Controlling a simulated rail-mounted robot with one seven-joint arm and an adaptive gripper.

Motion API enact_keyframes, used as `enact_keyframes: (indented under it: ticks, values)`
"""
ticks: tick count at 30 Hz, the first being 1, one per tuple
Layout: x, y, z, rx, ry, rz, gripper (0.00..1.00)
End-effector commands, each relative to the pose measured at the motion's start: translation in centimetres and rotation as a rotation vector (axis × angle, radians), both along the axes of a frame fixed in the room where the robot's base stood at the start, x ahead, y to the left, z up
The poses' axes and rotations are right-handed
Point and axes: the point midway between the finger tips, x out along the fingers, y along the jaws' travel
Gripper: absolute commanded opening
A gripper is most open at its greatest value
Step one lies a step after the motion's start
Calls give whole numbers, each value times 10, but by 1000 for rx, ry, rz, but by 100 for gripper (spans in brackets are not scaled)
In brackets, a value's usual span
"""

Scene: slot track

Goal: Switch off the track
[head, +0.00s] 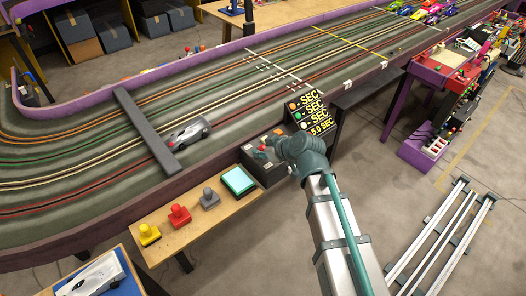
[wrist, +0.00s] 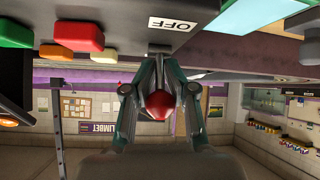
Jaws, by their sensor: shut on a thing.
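The track's control box (head: 262,170) stands at the track's near side, below a dark time display (head: 312,115). My gripper (head: 268,144) is over this box in the head view, and my arm partly hides it. In the wrist view, my gripper (wrist: 160,98) is shut on a round red knob (wrist: 158,106), with a finger on either side. A white OFF label (wrist: 174,24) is on the grey panel close to the gripper. Green and red buttons (wrist: 78,27) show at the upper left of the wrist view.
A silver car (head: 189,134) sits on the track (head: 90,160) beside a grey crossbar (head: 147,130). Yellow, red and grey push buttons (head: 180,215) and a teal-screened device (head: 238,181) are on the wooden bench. Metal rails (head: 440,240) lie on the floor at right.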

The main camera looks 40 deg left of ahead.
Motion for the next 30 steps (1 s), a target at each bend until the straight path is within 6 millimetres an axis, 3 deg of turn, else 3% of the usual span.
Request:
enact_keyframes:
  ticks: [4, 5, 7, 22, 30]
  values:
    - [2, -1, 3, 5, -3, -5, 0]
    - [2, -1, 3, 5, -3, -5, 25]
    - [1, -1, 3, 4, -2, -4, 34]
    - [0, -5, 4, 1, -2, -2, 34]
    - [-3, -36, 29, 2, -2, -4, 34]
